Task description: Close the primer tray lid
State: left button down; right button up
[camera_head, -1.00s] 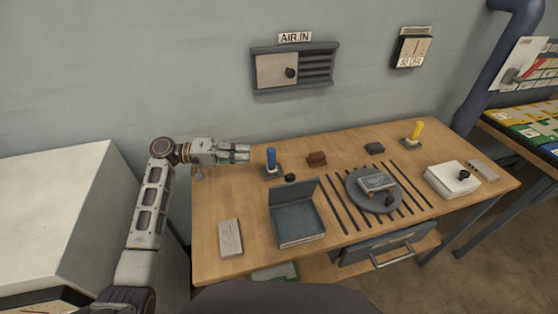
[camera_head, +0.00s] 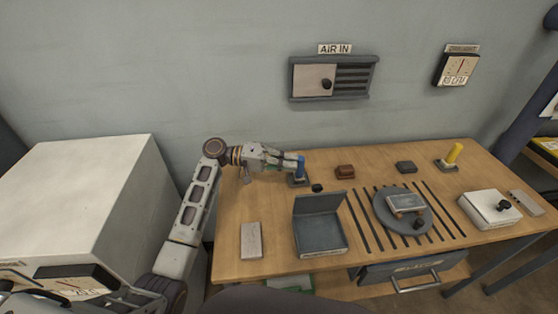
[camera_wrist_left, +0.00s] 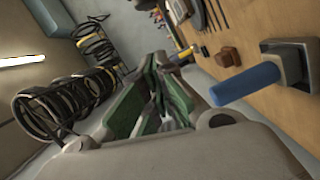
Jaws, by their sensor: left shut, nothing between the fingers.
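The primer tray (camera_head: 320,238) is a dark grey open box on the left half of the wooden table. Its lid (camera_head: 318,203) stands up at the tray's back edge, with a dark knob (camera_head: 317,188) just behind it. My left gripper (camera_head: 298,160) is shut and empty above the back left of the table, behind the lid and apart from it. Its fingertips overlap a blue handle (camera_head: 300,171) in the head view; whether they touch cannot be told. In the left wrist view the green-padded fingers (camera_wrist_left: 155,100) are together, beside the blue handle (camera_wrist_left: 245,83). My right gripper is not in view.
A brown block (camera_head: 345,172), a dark block (camera_head: 406,167) and a yellow handle (camera_head: 454,153) stand along the back. A round plate (camera_head: 385,218) lies right of the tray, a white box (camera_head: 490,210) further right. A flat pale block (camera_head: 251,240) lies left of the tray.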

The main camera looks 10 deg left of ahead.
pick_arm(q)
jog(key=s+d+f, duration=0.1)
jog(key=s+d, duration=0.2)
jog(key=d, duration=0.2)
jog(key=shift+s+d+p, duration=0.2)
jog(key=shift+d+p, duration=0.15)
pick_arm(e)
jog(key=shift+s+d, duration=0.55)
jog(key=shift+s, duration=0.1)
pick_arm(q)
jog(key=shift+f, duration=0.1)
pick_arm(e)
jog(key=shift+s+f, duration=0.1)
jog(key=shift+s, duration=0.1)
pick_arm(q)
jog(key=shift+d, duration=0.1)
jog(key=shift+s, duration=0.1)
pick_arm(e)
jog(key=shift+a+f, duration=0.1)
